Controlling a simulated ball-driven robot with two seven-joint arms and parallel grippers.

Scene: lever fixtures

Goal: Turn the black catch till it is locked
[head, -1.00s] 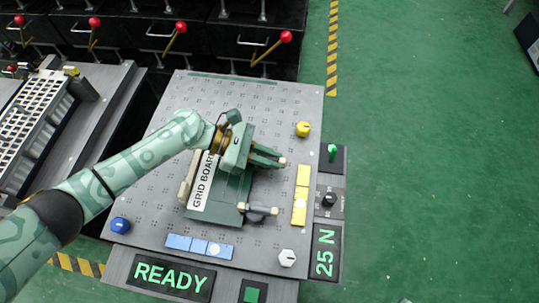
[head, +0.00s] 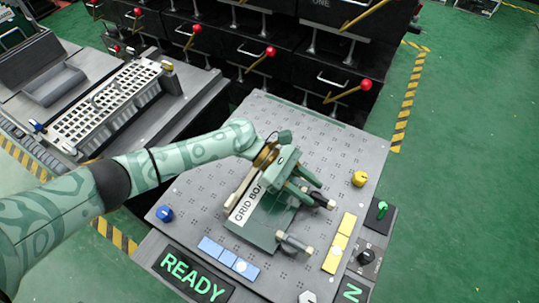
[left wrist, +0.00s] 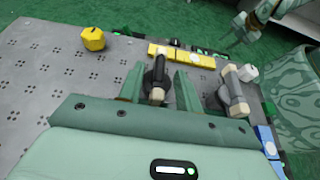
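The black catch (left wrist: 158,78), a dark lever with a beige end, stands between the two fingers of my left gripper (left wrist: 159,72) in the left wrist view. The fingers are apart, with a visible gap on the right side of the catch. In the head view my left gripper (head: 312,193) is over the grid board fixture, and the catch (head: 322,201) shows at its fingertips, partly hidden. A grey catch (left wrist: 235,88) with beige ends stands to the right in the wrist view. My right gripper (left wrist: 240,38) is at the top right there, small and unclear.
The grey perforated board (head: 300,125) carries a yellow knob (head: 359,178), a blue knob (head: 164,213), yellow blocks (head: 340,242) and blue blocks (head: 228,257). A READY sign (head: 193,279) is at the front. Black drawers with red-knobbed levers (head: 270,51) stand behind.

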